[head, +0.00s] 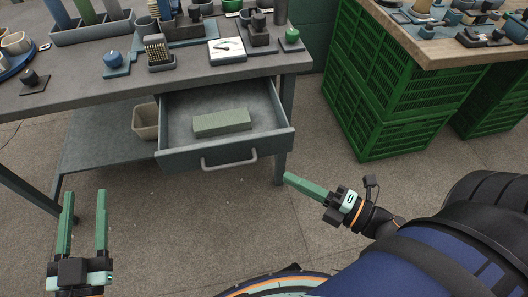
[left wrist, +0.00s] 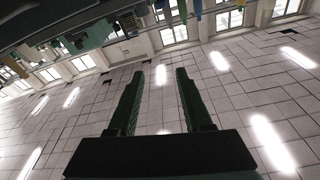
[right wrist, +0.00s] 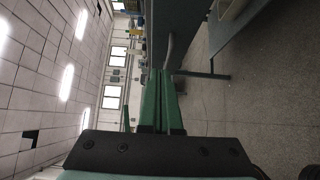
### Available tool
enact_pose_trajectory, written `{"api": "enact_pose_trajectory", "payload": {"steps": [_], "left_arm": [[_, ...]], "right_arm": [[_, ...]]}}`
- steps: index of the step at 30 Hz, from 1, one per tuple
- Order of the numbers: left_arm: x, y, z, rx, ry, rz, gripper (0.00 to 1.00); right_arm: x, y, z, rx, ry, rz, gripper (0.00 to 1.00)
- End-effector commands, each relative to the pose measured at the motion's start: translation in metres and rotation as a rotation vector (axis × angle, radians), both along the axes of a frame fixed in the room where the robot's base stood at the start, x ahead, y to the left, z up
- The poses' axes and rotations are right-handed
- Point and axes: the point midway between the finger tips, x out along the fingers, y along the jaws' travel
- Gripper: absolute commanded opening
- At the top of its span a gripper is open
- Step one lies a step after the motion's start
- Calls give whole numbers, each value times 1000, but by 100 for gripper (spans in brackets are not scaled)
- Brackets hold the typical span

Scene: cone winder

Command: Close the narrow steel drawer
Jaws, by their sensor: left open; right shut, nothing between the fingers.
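The narrow steel drawer (head: 263,145) stands pulled out from under the workbench, with a green block (head: 222,122) lying inside it. Its light handle (head: 229,161) is on the front face. My right gripper (head: 287,178) is shut and empty, a little to the right of the drawer front and apart from it. In the right wrist view its fingers (right wrist: 160,75) lie together, with the handle (right wrist: 170,50) just beyond their tips. My left gripper (head: 85,193) is open and empty at the lower left, away from the drawer. The left wrist view shows its spread fingers (left wrist: 160,70).
The grey workbench top (head: 190,78) carries trays, small tools and bins. A beige bin (head: 145,122) stands on the lower shelf (head: 100,150) left of the drawer. Green crates (head: 385,95) support a wooden tabletop at right. Floor before the drawer is clear.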

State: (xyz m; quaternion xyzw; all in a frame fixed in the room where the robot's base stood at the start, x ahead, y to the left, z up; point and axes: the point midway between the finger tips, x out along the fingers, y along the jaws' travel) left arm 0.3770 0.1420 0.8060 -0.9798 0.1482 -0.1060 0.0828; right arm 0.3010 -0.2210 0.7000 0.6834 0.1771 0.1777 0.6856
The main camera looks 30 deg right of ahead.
Motion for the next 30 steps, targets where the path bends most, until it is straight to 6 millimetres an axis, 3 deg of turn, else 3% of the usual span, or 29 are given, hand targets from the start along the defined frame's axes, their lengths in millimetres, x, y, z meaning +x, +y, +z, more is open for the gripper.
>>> {"api": "enact_pose_trajectory", "payload": {"steps": [10,15,21,30], "left_arm": [[1,0,-4,2,20,2,50],[0,0,-4,3,9,1,50],[-1,0,4,-2,-20,-3,50],[-2,-1,10,-3,-35,-5,50]], "right_arm": [[63,34,2,1,-4,0,0],[85,25,0,0,-1,-1,0],[96,22,0,3,1,-2,0],[98,21,0,3,1,-2,0]]}}
